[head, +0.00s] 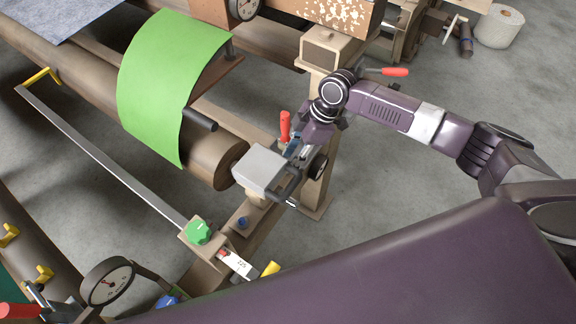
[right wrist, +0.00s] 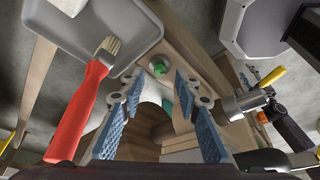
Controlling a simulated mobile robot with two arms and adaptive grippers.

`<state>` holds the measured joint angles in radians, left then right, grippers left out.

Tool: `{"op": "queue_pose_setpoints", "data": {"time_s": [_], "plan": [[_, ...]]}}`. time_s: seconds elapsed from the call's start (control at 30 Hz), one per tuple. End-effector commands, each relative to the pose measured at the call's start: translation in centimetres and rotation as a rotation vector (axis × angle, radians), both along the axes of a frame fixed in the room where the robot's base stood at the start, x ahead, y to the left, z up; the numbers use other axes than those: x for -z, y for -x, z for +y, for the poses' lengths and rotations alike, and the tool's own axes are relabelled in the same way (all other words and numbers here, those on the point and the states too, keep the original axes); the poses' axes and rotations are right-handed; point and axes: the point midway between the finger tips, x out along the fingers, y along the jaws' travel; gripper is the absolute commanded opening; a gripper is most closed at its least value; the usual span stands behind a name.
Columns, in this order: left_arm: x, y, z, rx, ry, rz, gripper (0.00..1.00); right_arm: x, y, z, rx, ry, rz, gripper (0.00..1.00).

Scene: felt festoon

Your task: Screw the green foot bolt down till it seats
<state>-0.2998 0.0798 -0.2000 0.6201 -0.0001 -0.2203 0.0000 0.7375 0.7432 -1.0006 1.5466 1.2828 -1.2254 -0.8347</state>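A small round green bolt head (right wrist: 159,66) sits on a beige plate in the right wrist view, just beyond my fingertips. My right gripper (right wrist: 158,92) is open, its blue-padded fingers apart on either side of the line toward the bolt, with no contact visible. A second bit of green shows lower between the fingers, mostly hidden. In the head view my right gripper (head: 292,182) is low beside the wooden post, and I cannot make out the bolt there. A larger green knob (head: 199,232) sits on a beige block farther left. My left gripper is not in view.
A grey tray (head: 262,168) is close to my right gripper; a red-handled brush (right wrist: 82,105) shows beside it in the wrist view. A wooden post (head: 318,165), a roller (head: 215,162) with green felt (head: 165,80) and a blue bolt (head: 242,222) are near.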

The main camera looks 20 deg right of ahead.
Motion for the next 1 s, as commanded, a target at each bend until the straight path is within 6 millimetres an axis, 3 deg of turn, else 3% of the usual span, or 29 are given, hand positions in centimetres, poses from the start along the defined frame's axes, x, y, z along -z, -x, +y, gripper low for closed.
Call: {"op": "queue_pose_setpoints", "data": {"time_s": [0.03, 0.13, 0.5, 0.8, 1.0], "plan": [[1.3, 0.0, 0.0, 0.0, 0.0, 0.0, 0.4, 1.2, -0.1, 0.3, -0.001, -0.001, -0.001, 0.3], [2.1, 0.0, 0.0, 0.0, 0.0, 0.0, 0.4, 2.0, -0.1, 0.7, -0.001, -0.001, -0.001, 0.3], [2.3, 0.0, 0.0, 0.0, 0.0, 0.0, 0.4, 2.3, -0.2, 1.0, 0.0, 0.0, -0.001, 0.3], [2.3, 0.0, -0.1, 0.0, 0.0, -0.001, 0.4, 2.3, -0.1, 1.0, 0.0, 0.0, 0.0, 0.0], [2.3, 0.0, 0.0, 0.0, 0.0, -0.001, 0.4, 2.3, -0.1, 1.0, 0.002, 0.0, 0.0, 0.0]]}}
